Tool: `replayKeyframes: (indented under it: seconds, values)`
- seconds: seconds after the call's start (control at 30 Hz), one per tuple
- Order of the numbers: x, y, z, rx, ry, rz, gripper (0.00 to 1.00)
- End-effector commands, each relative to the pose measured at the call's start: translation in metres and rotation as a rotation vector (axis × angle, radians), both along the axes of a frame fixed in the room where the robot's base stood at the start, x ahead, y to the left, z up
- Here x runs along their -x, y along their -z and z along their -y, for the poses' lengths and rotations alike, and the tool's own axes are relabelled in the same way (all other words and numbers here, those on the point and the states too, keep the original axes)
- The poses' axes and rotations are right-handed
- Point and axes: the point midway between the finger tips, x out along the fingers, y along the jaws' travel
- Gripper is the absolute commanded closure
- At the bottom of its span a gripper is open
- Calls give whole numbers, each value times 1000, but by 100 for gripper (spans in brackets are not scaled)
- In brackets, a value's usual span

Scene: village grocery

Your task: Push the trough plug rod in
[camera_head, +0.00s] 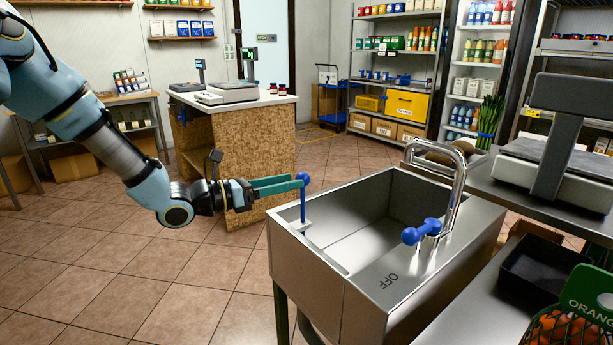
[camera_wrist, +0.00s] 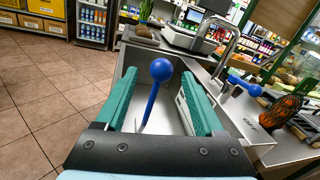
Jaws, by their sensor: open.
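The blue plug rod (camera_head: 303,206) with a round ball top stands upright at the left end of the steel trough (camera_head: 360,290). It rises through a small light bracket or plate at the rim. My gripper (camera_head: 297,183) reaches in level from the left, with its green fingers at the height of the rod's upper part. In the wrist view the fingers are open, and the rod (camera_wrist: 152,105) with its ball stands between them, with gaps on both sides. The rod's lower end is hidden in the head view.
A chrome faucet with a blue lever (camera_head: 422,232) stands on the trough's right side, by the word OFF. A scale (camera_head: 560,140), a black tray (camera_head: 541,270) and netted oranges (camera_head: 568,328) are to the right. The tiled floor left of the trough is free.

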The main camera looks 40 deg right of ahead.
Motion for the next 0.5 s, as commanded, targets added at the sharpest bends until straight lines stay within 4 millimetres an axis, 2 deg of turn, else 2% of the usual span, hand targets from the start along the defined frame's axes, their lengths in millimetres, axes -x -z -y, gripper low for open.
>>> replayKeyframes:
  seconds: [0.2, 0.33, 0.5]
  values:
    - [12, -1, 40, 0, 4, 0, 30]
    - [16, 0, 56, 0, 3, 1, 30]
    - [18, 0, 66, -1, 1, 1, 30]
